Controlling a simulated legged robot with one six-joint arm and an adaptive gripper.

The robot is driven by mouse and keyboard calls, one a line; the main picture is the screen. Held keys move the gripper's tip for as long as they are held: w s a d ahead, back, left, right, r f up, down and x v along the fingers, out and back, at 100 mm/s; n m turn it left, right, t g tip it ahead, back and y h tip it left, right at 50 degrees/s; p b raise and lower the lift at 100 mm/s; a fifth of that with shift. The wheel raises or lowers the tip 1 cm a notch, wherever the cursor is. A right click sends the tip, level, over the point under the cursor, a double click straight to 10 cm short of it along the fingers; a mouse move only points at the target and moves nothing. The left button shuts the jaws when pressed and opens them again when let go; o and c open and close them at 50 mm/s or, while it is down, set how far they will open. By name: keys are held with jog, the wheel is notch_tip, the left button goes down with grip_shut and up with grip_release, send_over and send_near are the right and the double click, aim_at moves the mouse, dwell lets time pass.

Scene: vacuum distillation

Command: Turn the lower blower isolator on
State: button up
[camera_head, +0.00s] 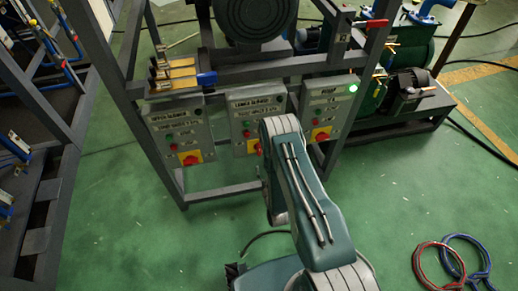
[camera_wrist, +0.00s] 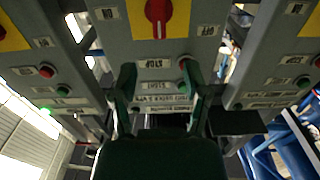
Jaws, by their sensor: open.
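The lower blower box (camera_head: 243,112) is the middle of three grey control boxes on the frame. Its red isolator knob on a yellow plate (camera_head: 252,147) is partly covered by my arm. In the wrist view, turned upside down, the red knob (camera_wrist: 158,11) is at the top edge, with its handle along the picture's vertical and small labels to either side. My gripper (camera_wrist: 160,82) is open and empty, its two fingers over the lower part of the picture, in front of the box's button and label area and apart from the knob. My arm hides the gripper in the head view.
The upper blower box (camera_head: 179,132) is at left and the pump box (camera_head: 327,105), with a lit green lamp (camera_head: 353,87), is at right. Hose coils (camera_head: 440,263) lie on the open green floor at right.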

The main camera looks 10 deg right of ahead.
aim_at(259, 155)
jog(key=w, duration=1)
grip_shut()
